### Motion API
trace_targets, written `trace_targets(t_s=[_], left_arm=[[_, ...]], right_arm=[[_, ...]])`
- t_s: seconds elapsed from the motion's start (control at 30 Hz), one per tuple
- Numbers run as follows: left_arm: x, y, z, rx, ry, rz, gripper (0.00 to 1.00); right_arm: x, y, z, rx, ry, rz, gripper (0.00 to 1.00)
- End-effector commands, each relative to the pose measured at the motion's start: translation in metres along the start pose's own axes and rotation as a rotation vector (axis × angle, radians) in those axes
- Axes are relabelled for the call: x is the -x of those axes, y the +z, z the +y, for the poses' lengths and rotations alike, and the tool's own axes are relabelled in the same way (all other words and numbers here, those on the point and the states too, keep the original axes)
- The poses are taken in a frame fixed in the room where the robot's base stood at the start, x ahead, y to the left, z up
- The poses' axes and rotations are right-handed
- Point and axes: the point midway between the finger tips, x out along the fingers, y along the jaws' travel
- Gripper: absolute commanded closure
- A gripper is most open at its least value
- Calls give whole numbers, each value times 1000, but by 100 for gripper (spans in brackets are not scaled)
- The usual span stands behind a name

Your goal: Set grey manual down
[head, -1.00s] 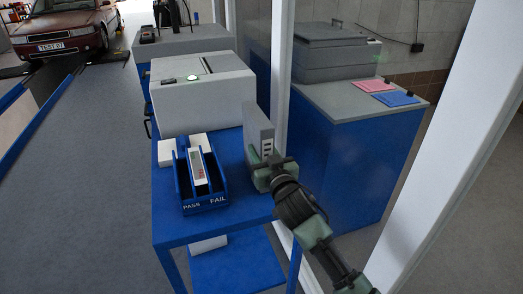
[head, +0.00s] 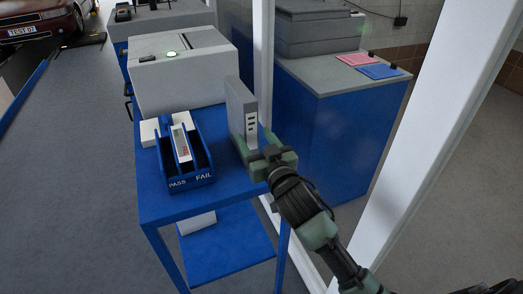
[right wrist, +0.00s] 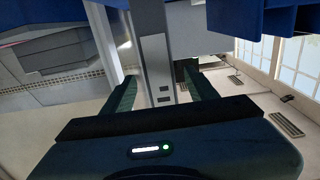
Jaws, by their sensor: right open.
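The grey manual (head: 238,106), a tall thin grey slab with dark marks on its spine, stands upright on the blue table (head: 225,190), near its right edge. My right gripper (head: 257,138) is open at the manual's near side, with its green fingers spread to either side of the spine. In the right wrist view the manual (right wrist: 153,62) rises between the two open fingers (right wrist: 160,92), with a gap at each side. My left gripper is not in view.
A blue PASS/FAIL holder (head: 190,182) with a white device (head: 182,143) in it stands left of the manual. A grey box-shaped machine (head: 180,70) is behind. A white post (head: 263,60) and a blue cabinet (head: 335,130) stand to the right.

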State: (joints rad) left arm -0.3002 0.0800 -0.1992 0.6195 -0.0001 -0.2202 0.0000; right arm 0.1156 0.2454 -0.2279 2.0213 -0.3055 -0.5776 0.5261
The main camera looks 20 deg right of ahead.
Motion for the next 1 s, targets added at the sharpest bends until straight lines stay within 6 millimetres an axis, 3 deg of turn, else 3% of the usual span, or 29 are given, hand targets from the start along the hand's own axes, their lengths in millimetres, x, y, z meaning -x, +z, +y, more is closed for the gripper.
trace_targets(t_s=[0.1, 0.3, 0.83, 0.93, 1.0], left_arm=[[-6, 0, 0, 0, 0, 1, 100], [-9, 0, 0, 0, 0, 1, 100], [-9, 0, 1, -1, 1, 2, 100], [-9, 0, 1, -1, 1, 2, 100], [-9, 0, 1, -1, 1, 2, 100]], right_arm=[[24, 2, 0, -1, -1, -1, 42], [46, 1, 0, 0, -1, 0, 42], [50, 0, 0, 0, 0, -2, 42], [56, 14, 2, 0, 11, -46, 42], [67, 37, 5, 3, 28, -127, 42]])
